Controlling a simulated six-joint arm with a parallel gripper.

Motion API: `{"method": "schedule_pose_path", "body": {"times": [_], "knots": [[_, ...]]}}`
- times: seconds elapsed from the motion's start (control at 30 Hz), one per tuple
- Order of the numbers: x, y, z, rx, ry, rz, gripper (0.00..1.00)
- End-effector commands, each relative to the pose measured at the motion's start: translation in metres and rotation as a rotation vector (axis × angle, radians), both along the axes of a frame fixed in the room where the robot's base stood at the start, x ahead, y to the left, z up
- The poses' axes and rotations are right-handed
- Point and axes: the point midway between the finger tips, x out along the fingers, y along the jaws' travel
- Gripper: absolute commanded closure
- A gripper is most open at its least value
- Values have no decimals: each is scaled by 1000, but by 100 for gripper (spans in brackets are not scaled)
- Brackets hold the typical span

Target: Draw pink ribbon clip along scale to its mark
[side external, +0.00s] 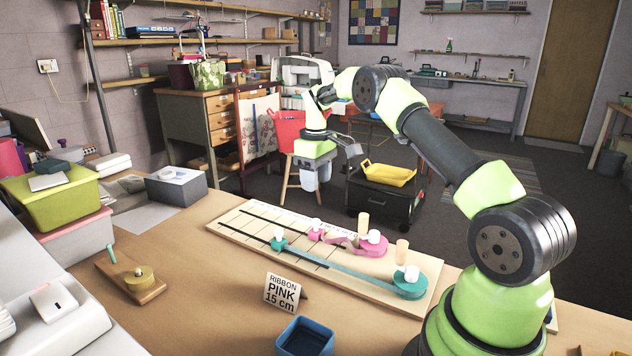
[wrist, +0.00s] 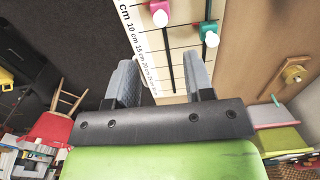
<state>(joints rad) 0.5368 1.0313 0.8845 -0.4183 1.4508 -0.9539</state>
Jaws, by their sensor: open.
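The pink ribbon clip (side external: 315,233) has a white knob and sits on the pale board, close to the pink spool (side external: 372,247), with a short pink ribbon between them. In the wrist view the pink clip (wrist: 158,8) is at the top, beside the low-number end of the printed cm scale (wrist: 138,42). The dark slot runs on from it toward my gripper. A card (side external: 285,293) reads "RIBBON PINK 15 cm". My gripper (side external: 318,174) is open and empty, above and beyond the board's far side; its two fingers (wrist: 160,58) show apart in the wrist view.
A teal clip (side external: 278,243) on a neighbouring slot has a long ribbon to its teal spool (side external: 410,285). Wooden pegs stand by the spools. A blue bin (side external: 305,338) and a small wooden block with a brass disc (side external: 138,278) are nearby. Table between them is clear.

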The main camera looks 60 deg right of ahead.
Motion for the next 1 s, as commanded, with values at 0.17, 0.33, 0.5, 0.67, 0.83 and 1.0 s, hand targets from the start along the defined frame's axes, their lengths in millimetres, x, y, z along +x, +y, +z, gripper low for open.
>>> {"method": "schedule_pose_path", "body": {"times": [0.17,0.33,0.5,0.67,0.83,1.0], "knots": [[-2,1,-1,19,-28,19,52],[-12,5,-5,75,-174,69,52],[-29,5,-5,58,-324,49,52],[-43,1,-6,13,-382,10,52],[-42,0,-17,1,-391,1,52],[-30,1,-46,4,-388,2,52]]}}
